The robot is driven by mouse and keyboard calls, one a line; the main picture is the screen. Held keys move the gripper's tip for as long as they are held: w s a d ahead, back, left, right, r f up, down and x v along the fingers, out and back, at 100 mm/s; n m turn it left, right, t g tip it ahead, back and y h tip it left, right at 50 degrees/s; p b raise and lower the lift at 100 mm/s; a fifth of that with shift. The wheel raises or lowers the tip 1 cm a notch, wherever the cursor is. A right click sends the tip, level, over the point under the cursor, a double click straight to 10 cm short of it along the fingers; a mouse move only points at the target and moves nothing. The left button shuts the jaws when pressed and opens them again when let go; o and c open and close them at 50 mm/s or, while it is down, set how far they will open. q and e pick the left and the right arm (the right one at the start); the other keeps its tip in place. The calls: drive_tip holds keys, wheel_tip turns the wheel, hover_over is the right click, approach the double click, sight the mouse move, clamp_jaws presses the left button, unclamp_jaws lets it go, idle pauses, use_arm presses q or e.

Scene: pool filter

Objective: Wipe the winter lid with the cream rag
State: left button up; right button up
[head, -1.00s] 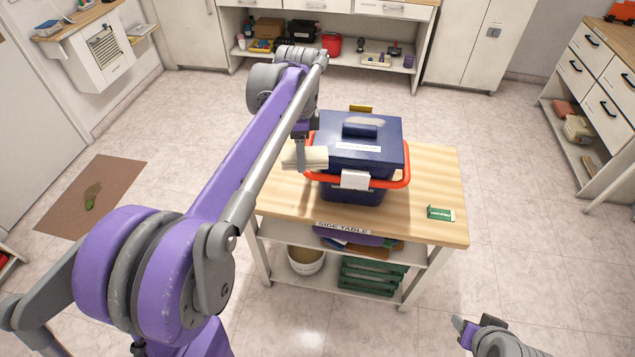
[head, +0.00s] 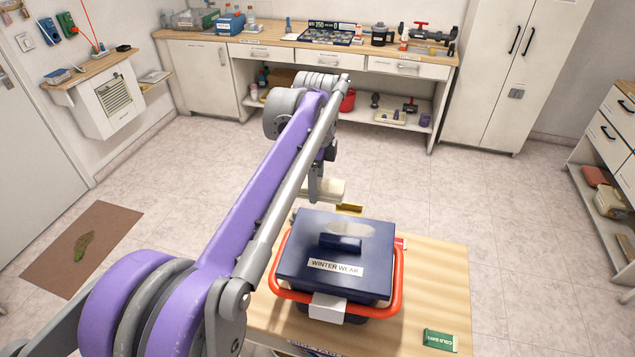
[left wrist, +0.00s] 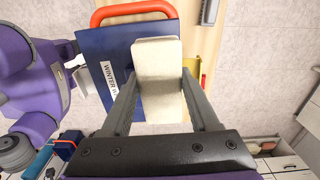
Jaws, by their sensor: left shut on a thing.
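The winter lid (head: 310,247) is dark blue with a handle and a "WINTER WEAR" label, closed on a blue box with a red-orange bail. A pale smear (head: 371,229) lies on the lid beyond the handle. My left gripper (head: 318,186) is shut on the cream rag (head: 328,190), near the lid's far edge. In the left wrist view the rag (left wrist: 158,70) sits between the fingers (left wrist: 158,100) and covers part of the lid (left wrist: 103,45). I cannot tell whether rag and lid touch. My right gripper is out of view.
The box stands on a wooden side table (head: 430,280). A green packet (head: 440,341) lies at its front right, and a yellow item (head: 349,208) is behind the box. A long workbench (head: 285,43) stands along the back wall. The floor between is clear.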

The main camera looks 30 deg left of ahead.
use_arm(q)
drive_tip(key=shift+s, duration=0.35)
drive_tip(key=shift+w+f, duration=0.15)
drive_tip(key=shift+f, duration=0.2)
drive_tip(key=b, duration=0.2)
hover_over(317, 222)
drive_tip(key=shift+s+a+f, duration=0.1)
drive_tip(key=shift+s+f, duration=0.05)
drive_tip(key=shift+f, duration=1.1)
drive_tip(key=shift+s+f, duration=0.1)
drive_tip(key=shift+f, duration=1.1)
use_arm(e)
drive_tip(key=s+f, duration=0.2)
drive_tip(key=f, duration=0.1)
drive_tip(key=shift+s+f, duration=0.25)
use_arm(q)
drive_tip(key=shift+w+r, duration=0.1)
drive_tip(key=shift+w, duration=0.05)
